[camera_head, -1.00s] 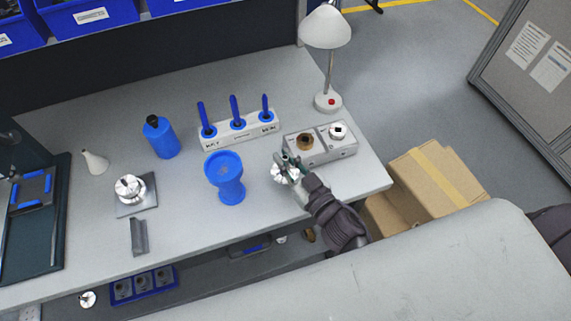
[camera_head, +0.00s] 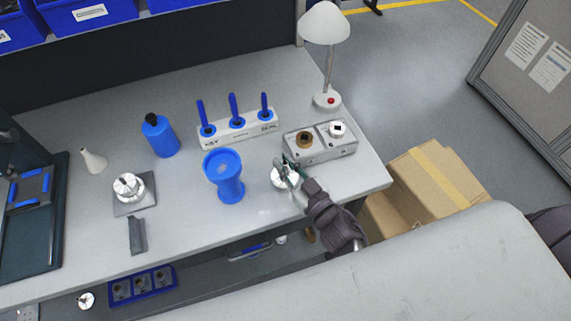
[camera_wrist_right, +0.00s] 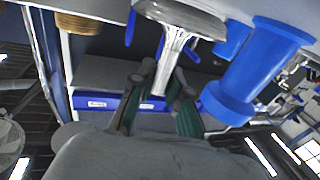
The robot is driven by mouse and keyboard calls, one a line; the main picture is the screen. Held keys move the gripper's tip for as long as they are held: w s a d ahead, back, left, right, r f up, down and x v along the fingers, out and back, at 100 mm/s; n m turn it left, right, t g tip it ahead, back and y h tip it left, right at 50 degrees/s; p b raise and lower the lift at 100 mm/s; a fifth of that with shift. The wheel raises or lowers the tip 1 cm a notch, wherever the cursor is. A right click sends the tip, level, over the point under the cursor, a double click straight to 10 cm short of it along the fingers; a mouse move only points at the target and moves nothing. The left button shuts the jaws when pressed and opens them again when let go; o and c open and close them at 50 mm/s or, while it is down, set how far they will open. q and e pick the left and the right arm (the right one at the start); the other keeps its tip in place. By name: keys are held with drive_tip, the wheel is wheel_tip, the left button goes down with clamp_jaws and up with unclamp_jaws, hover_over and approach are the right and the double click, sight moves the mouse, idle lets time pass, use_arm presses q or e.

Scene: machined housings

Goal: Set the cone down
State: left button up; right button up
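The cone is a shiny metal part with a wide round flange and a tapered stem. It shows at my right gripper in the head view (camera_head: 280,179) and in the right wrist view (camera_wrist_right: 178,45). My right gripper (camera_head: 291,172) is over the right part of the table. Its green-padded fingers (camera_wrist_right: 162,88) are on both sides of the narrow stem and appear closed on it. The flange is close to the grey tabletop (camera_head: 265,225); I cannot tell whether it touches. The fingers hide part of the cone. My left gripper is not in view.
A grey fixture block (camera_head: 320,142) stands just behind the cone. A blue goblet-shaped part (camera_head: 226,178) stands to its left, and a white rack (camera_head: 238,126) with blue pegs behind. A lamp (camera_head: 326,100) stands at the back. The table front between goblet and gripper is clear.

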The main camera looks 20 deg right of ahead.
drive_tip(key=o, duration=0.3)
drive_tip(key=shift+s+f, duration=0.25)
drive_tip(key=shift+f, duration=0.5)
drive_tip(key=shift+r+p, duration=0.4)
drive_tip(key=shift+r, duration=0.15)
drive_tip(key=b+v, duration=0.3)
drive_tip(key=v, duration=0.8)
drive_tip(key=shift+r, duration=0.4)
drive_tip(key=shift+s+d, duration=0.1)
drive_tip(key=shift+s, duration=0.05)
